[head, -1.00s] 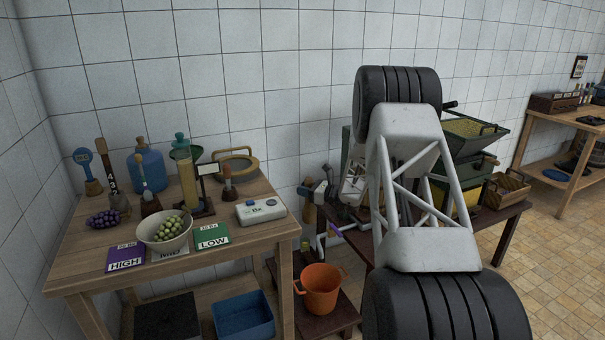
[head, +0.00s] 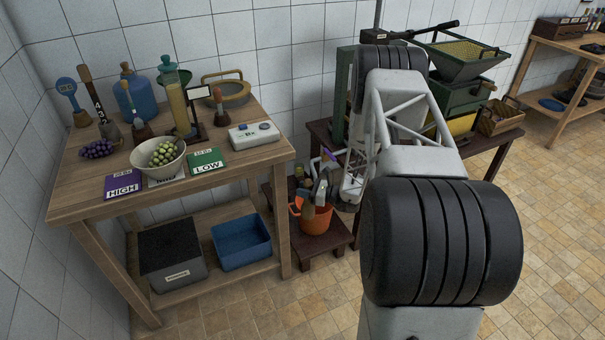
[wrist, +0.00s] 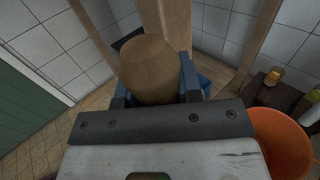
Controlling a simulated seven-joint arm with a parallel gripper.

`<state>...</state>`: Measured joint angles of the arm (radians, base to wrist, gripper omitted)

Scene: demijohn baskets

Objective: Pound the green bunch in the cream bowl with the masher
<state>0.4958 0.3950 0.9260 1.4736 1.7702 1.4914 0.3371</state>
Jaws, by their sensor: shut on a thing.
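The cream bowl (head: 147,172) stands near the front of the wooden table at the left, with the green bunch (head: 164,153) inside it. My gripper (head: 313,192) is low, right of that table and in front of the orange bucket. In the wrist view, its blue fingers (wrist: 155,88) are shut on a rounded brown wooden thing, apparently the masher (wrist: 150,65). In the head view the masher (head: 296,208) shows only as a small brown shape beside the fingers. Its lower part is hidden. The bowl and bunch are not in the wrist view.
A purple bunch (head: 97,148) lies left of the bowl. The purple HIGH card (head: 123,186) and green LOW card (head: 206,161) flank it. A white box (head: 254,134), blue jug (head: 132,98) and glass cylinder (head: 178,107) stand behind. The orange bucket (head: 322,218) sits on a low stand.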

